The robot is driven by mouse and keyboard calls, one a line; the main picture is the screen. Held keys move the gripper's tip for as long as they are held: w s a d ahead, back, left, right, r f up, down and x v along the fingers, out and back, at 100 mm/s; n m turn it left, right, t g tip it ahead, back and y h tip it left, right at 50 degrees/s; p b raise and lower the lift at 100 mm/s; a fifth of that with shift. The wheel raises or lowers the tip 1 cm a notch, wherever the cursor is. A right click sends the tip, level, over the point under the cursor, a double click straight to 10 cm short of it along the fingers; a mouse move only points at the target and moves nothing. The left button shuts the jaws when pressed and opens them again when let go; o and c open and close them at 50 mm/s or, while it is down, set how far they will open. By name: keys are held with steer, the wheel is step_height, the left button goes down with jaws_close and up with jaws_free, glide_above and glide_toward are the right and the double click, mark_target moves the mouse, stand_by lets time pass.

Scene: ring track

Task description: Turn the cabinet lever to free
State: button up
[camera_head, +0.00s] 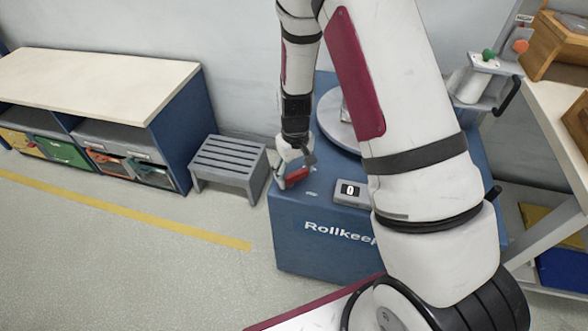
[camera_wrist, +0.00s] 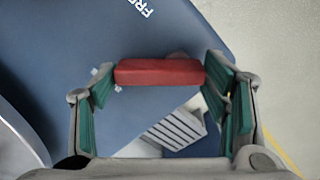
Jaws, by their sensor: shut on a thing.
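The blue cabinet (camera_head: 305,255), marked "Rollkeep…", stands in the middle of the head view. Its red lever (camera_head: 297,176) is at the top left corner, partly covered by my gripper (camera_head: 291,169). In the wrist view the red lever (camera_wrist: 160,72) lies crosswise between the green finger pads of my gripper (camera_wrist: 160,80), which is shut on it. The cabinet top (camera_wrist: 60,60) carries white lettering, "FRE…", at the upper edge, cut off by the frame. The lever's pivot is mostly hidden under the red bar.
A grey slatted step stool (camera_head: 228,165) stands just left of the cabinet. A small display (camera_head: 350,193) reading 0 and a grey round plate (camera_head: 338,125) are on the cabinet top. A low bench (camera_head: 95,85) with bins is at left, a workbench (camera_head: 560,125) at right. Floor in front is clear.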

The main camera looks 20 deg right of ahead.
steer(key=m, duration=0.2)
steer(key=m+p, duration=0.1)
steer(key=m, duration=0.1)
steer(key=shift+s+m, duration=0.3)
steer(key=shift+s, duration=0.1)
steer(key=shift+s+a+m+p, duration=0.15)
steer(key=shift+m+p, duration=0.1)
steer(key=shift+m, duration=0.75)
steer(key=shift+s+m+p, duration=0.15)
steer(key=shift+m+p, duration=0.05)
steer(key=shift+m, duration=0.8)
steer(key=o, duration=1.2)
steer(key=shift+c, duration=0.2)
step_height(320, 180, up, 12)
